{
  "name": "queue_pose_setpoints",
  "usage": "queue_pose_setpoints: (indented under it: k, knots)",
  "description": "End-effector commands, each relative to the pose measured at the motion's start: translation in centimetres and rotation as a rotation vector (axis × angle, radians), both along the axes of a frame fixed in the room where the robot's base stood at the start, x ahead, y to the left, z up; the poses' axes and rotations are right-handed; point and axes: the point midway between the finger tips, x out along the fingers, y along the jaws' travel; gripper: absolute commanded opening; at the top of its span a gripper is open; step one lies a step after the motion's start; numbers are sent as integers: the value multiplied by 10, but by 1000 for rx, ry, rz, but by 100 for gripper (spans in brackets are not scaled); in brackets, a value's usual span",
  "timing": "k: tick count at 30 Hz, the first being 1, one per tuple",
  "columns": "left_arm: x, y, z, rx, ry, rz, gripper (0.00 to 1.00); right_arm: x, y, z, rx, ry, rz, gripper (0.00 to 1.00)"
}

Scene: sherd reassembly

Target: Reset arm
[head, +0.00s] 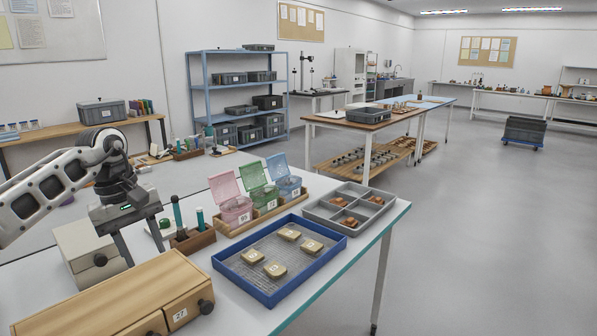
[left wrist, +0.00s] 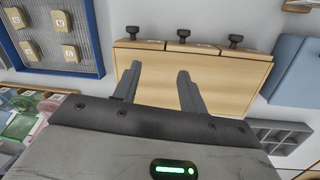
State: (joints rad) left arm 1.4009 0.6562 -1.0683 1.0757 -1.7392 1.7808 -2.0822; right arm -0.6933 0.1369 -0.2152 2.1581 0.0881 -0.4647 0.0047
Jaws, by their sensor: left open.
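My left gripper (head: 142,252) reaches in from the left in the head view, its two fingers apart and pointing down, with nothing between them. It hangs near the wooden drawer box (head: 105,295), beside a pale drawer unit (head: 92,245). In the left wrist view the open fingers (left wrist: 160,70) show against the wooden box top (left wrist: 215,75). A blue-rimmed tray (head: 335,247) holds several tan labelled pieces (head: 276,269). A grey divided tray (head: 318,213) holds several reddish-brown sherds (head: 350,222). My right gripper is not in view.
Pink (head: 234,207), green (head: 265,197) and blue (head: 289,185) lidded tubs stand in a wooden rack behind the blue tray. A small wooden holder (head: 193,241) with upright teal-topped tubes stands close to my gripper. The table's right edge is clear.

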Motion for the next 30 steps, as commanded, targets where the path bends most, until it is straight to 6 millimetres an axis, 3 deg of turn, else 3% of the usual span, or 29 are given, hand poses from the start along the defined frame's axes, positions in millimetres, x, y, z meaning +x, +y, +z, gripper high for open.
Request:
queue_pose_setpoints:
  k: [5,8,11,15,18,21,23,27,28,30]
  knots:
    - [-5,-54,-33,-167,19,33,42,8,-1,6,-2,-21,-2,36]
    - [-13,-95,-53,-303,51,78,42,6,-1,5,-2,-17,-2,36]
    - [-30,-149,-73,-498,126,161,42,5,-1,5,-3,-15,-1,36]
    - [-71,-241,-83,-908,388,421,42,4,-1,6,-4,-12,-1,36]
    - [-95,-282,-71,-1189,678,689,42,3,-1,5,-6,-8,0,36]
    - [-107,-295,-58,-1420,1031,996,42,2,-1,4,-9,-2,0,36]
    - [-109,-291,-55,-1529,1271,1194,42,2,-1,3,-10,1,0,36]
    - [-113,-257,-74,-1687,1894,1674,42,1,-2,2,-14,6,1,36]
    - [-115,-247,-84,1645,-1969,-1720,42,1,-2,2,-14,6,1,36]
    - [-126,-222,-111,1303,-1828,-1544,42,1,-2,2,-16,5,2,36]
